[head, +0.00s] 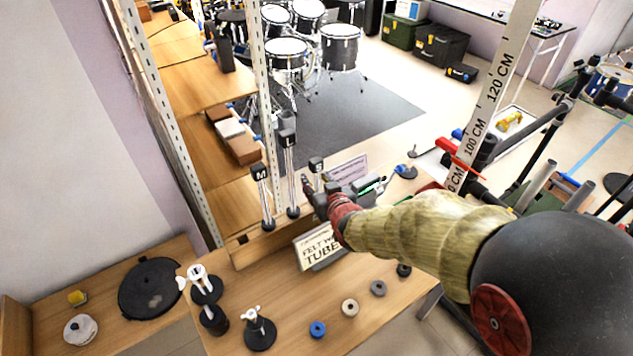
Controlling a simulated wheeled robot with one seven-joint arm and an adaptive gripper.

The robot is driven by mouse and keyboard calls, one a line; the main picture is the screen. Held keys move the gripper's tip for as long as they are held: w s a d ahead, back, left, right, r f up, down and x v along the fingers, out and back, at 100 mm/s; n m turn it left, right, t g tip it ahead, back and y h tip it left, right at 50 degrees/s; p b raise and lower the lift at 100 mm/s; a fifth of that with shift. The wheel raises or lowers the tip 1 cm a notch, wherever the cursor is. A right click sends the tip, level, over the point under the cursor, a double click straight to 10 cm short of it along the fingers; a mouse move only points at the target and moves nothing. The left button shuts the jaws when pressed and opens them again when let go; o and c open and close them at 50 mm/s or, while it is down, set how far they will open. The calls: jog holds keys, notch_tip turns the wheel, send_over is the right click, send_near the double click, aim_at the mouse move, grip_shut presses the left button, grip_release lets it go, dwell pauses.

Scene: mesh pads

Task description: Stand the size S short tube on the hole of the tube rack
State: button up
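The size S short tube (318,180) is a slim light tube under a dark cap labelled S, upright near the middle of the head view. Its lower end is hidden by my gripper (309,190). The dark fingers are right at the tube in the picture. Whether they touch it, or are open or shut, I cannot tell. Left of it stand the taller L tube (291,180) and the M tube (265,200), each upright with a dark foot. I cannot make out a rack hole at this size.
A sign (318,246) reading "FELT" and "TUBE" stands in front of my gripper. Felt rings, including a blue one (317,329), lie along the wooden table (300,290). Wing-nut stands (258,330) are at left. A metal upright (261,90) rises behind the tubes.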

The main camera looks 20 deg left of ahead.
jog(key=v, duration=1.2)
dwell(0.6)
